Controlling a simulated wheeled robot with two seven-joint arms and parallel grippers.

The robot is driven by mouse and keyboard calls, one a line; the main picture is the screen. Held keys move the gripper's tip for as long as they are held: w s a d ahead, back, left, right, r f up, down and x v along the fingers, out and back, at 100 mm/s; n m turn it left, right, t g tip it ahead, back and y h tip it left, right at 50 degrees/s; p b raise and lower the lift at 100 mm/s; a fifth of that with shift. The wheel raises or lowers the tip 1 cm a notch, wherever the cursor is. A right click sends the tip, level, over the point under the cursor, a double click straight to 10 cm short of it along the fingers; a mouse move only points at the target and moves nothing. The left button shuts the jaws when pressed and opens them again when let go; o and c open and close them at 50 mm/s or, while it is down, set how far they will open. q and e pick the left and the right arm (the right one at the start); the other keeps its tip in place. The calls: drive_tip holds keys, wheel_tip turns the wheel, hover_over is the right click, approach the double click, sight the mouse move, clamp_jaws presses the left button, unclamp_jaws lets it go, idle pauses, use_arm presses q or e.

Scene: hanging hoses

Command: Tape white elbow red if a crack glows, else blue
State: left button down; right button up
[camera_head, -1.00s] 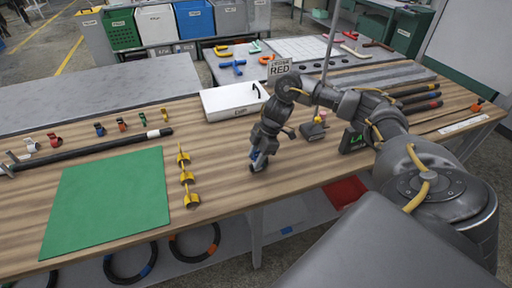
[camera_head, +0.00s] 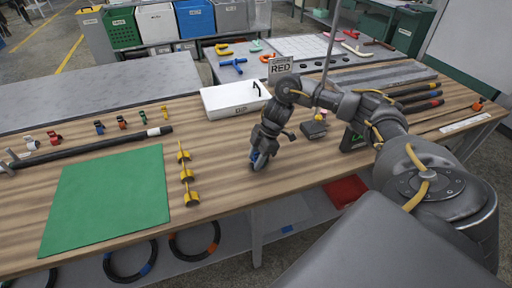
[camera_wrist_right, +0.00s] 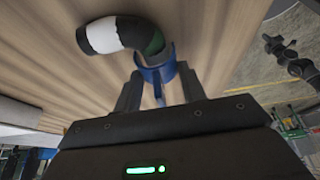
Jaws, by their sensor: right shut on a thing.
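My right gripper (camera_wrist_right: 158,88) is shut on a blue ring-like piece (camera_wrist_right: 156,72); in the head view the gripper (camera_head: 259,163) is low over the wooden bench, pointing down. Just beyond its fingertips in the wrist view is a short curved elbow (camera_wrist_right: 103,35) with a white part, a black band and a dark green end. The blue piece is right at the green end; I cannot tell whether it goes around it. The gripper hides the elbow in the head view. No glow shows on the visible part of the elbow. My left gripper is not in view.
A green mat (camera_head: 107,199) and a yellow three-part stand (camera_head: 186,175) are left of the gripper. A long black hose (camera_head: 95,148) and several small coloured clips lie farther left.

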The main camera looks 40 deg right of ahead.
drive_tip(key=shift+f+b, duration=0.35)
drive_tip(key=shift+f, duration=0.5)
idle(0.3)
drive_tip(key=o, duration=1.1)
drive_tip(key=shift+c, duration=0.2)
drive_tip(key=v, duration=1.1)
drive_tip(key=shift+p, duration=0.45)
drive_tip(key=shift+s+f, duration=0.1)
drive_tip(key=shift+f, duration=0.05)
